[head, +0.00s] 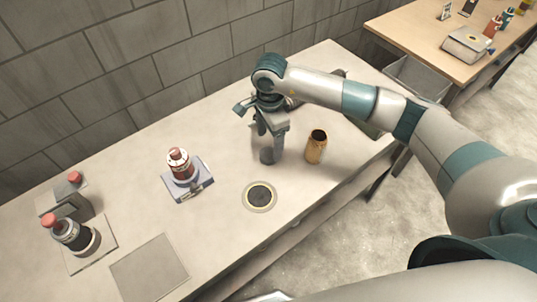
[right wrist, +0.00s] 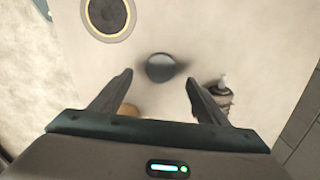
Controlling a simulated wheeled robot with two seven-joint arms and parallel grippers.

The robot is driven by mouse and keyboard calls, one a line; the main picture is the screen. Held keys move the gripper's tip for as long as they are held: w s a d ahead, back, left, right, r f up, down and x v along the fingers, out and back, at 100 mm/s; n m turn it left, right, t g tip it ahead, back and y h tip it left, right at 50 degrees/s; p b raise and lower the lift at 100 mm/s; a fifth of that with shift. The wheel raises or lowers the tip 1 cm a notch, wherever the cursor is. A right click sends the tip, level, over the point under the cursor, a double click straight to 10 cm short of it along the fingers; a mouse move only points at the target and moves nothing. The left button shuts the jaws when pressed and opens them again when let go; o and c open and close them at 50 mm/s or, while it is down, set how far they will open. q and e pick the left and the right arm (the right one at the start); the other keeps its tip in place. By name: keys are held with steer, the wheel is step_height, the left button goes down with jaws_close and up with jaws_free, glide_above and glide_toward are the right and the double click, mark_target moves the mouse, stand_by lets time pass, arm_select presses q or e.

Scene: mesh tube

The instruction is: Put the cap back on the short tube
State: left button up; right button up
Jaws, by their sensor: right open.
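A short gold tube (head: 315,149) stands upright on the table, its top end dark. It shows partly in the right wrist view (right wrist: 128,110), behind a finger. A small dark round disc, which looks like the cap (right wrist: 160,67), lies between and a little beyond my right fingertips. In the head view it appears at the lower end of a finger (head: 267,156), partly covered. My right gripper (head: 267,142) is open and points down over the table, left of the gold tube. It also shows in the right wrist view (right wrist: 159,77), with nothing between its fingers. My left gripper is not in view.
A gold-rimmed dark disc (head: 260,196) lies near the front edge. Another bottle (head: 70,236) stands at left near a grey mat (head: 148,270). A wall runs behind the table.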

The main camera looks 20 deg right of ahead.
mark_target(269, 154)
steer(key=shift+f+b, duration=0.75)
steer(key=shift+f, duration=1.9)
steer(key=c, duration=1.1)
